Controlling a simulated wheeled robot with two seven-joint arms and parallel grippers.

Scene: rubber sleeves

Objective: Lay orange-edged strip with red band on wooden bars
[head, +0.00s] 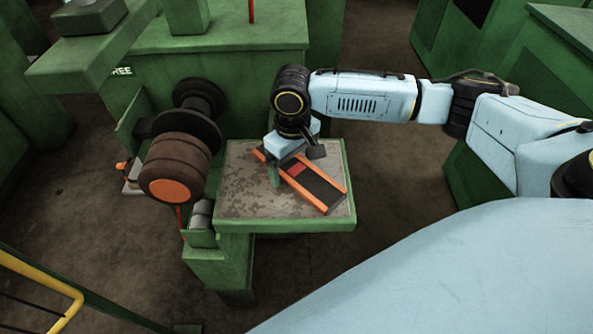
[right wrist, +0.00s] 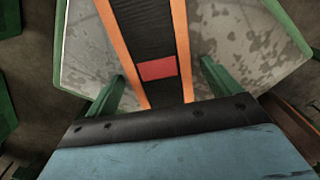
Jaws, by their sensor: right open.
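The orange-edged strip (head: 318,185) is black with a red band (head: 296,169). It lies slantwise on the worn grey top of a green table. My right gripper (head: 294,164) is over the strip's far part, near the red band, and is open. In the right wrist view, the strip (right wrist: 148,30) runs between its two green fingers (right wrist: 163,72), with a gap on each side. The red band (right wrist: 157,69) lies between the fingers. The strip's far end is partly hidden by the gripper. I cannot make out the wooden bars. My left gripper is not in view.
The green table (head: 290,226) has bare grey top left of the strip. A large brown roller with an orange end (head: 174,188) stands close to its left edge. Green machine bodies (head: 230,70) stand behind. Dark floor is open right of the table.

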